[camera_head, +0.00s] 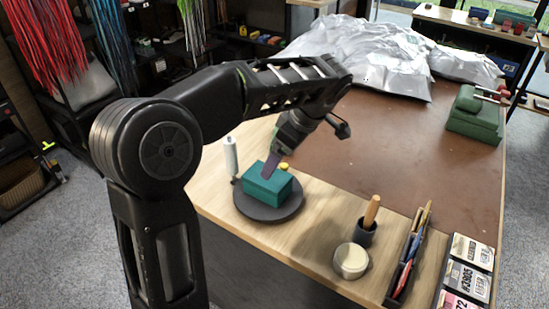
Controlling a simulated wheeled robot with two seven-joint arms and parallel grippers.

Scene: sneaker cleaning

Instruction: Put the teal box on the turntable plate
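The teal box (268,188) rests on the dark round turntable plate (263,213), close to the plate's middle. The plate is near the left front part of the wooden table. My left gripper (273,165) points down at the box from behind and above. One dark purple finger overlaps the box's top in the picture. The other finger is not clear to see, so I cannot tell whether the gripper is open or shut on the box. My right gripper is not in view.
A white bottle (231,156) stands just left of the plate. A brush with a wooden handle (372,211) in a dark cup, a round cream jar (351,260) and a pen tray (407,262) stand to the right. Green cases (474,117) are at the far right. The brown mat (400,150) is mostly clear.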

